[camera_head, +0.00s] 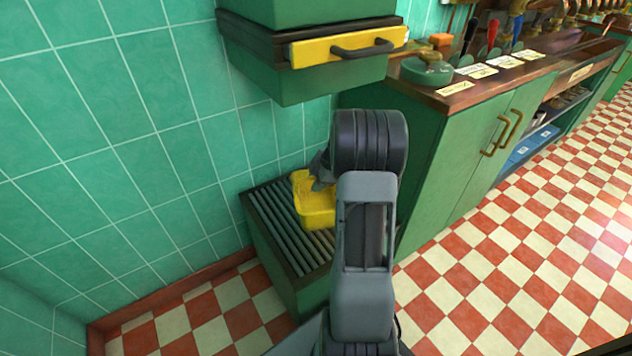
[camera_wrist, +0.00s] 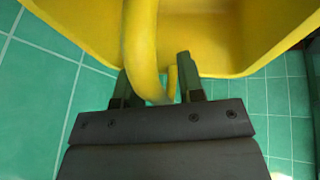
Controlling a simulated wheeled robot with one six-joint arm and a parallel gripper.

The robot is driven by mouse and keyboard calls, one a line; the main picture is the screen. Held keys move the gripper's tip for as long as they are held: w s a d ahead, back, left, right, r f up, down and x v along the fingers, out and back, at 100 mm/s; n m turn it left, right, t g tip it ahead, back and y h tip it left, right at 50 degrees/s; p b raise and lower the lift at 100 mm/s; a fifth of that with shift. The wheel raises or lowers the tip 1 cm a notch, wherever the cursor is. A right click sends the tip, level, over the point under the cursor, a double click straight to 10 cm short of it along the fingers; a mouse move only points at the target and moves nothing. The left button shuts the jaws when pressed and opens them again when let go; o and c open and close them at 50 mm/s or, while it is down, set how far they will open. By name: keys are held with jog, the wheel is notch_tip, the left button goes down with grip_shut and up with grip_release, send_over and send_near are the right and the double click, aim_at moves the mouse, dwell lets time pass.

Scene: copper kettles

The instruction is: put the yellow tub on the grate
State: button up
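The yellow tub (camera_head: 318,208) is over the slatted grate (camera_head: 275,222), which tops a low green box against the tiled wall. I cannot tell if the tub rests on the slats or hangs just above them. My gripper (camera_head: 322,172) is at the tub's upper edge, partly hidden behind my arm. In the wrist view the tub (camera_wrist: 215,40) fills the top, and its curved handle (camera_wrist: 140,45) runs between the two fingers of my gripper (camera_wrist: 160,85), which look closed on it. My arm hides the right part of the grate and tub.
A green wall box with a yellow-fronted drawer (camera_head: 345,47) hangs above the grate. A green cabinet (camera_head: 455,160) with a wooden counter stands to the right, with a green round pot (camera_head: 427,70) on it. The checkered floor (camera_head: 500,270) is clear.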

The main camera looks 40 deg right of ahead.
jog(key=shift+o, duration=0.3)
jog(key=shift+s+d+r+p, duration=0.1)
jog(key=shift+r+p, duration=0.25)
jog(key=shift+r, duration=0.15)
jog(key=p+v, duration=0.3)
jog(key=v, duration=0.8)
jog(key=shift+s, duration=0.2)
